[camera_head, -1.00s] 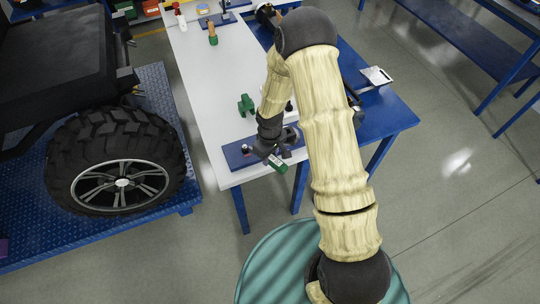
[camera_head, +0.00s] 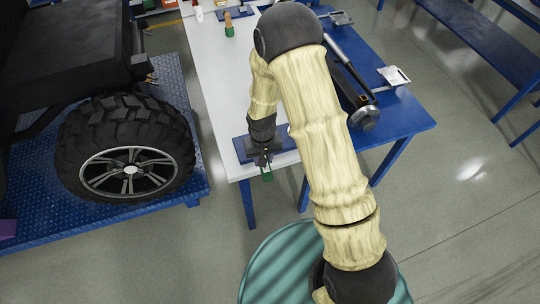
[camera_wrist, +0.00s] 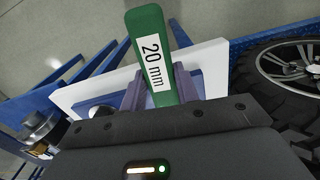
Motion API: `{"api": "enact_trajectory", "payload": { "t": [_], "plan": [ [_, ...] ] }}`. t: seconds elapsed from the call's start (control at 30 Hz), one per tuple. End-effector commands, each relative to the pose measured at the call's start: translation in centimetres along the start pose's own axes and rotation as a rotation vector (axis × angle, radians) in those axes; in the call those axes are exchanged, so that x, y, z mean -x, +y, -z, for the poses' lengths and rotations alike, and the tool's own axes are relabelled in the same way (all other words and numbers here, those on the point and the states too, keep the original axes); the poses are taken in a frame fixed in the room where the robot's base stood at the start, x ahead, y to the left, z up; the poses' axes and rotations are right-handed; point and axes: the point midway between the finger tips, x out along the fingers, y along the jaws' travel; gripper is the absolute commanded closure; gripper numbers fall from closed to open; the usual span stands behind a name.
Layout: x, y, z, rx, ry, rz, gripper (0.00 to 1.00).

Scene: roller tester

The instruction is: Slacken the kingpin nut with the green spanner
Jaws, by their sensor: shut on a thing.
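The green spanner (camera_wrist: 148,28) has a white label reading "20 mm". My gripper (camera_wrist: 160,88) is shut on it, and its green handle extends up the wrist view beyond the fingers. In the head view, my gripper (camera_head: 263,158) is over the blue strip at the near end of the white table, with the green spanner end (camera_head: 267,174) showing just below it. The spanner's working end is not visible. I cannot make out the kingpin nut; my gripper and forearm cover part of the blue strip.
A large black-tyred wheel (camera_head: 130,172) stands on a blue platform (camera_head: 190,192) at left. The white table (camera_head: 215,85) adjoins a blue bench (camera_head: 405,112) with metal tools at right. A wooden-topped green item (camera_head: 229,30) stands at the back. Open floor lies front right.

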Motion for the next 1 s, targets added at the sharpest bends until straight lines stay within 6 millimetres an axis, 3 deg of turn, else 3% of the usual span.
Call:
{"api": "enact_trajectory", "payload": {
  "t": [0.37,0.8,1.0],
  "plan": [
    [0.0,-0.4,0.1,-0.028,0.001,0.0,1.0],
    [0.1,-4.5,1.0,-0.346,0.001,0.0,1.0],
    [0.0,-5.4,1.2,-0.439,0.0,0.0,1.0]
  ]
}}
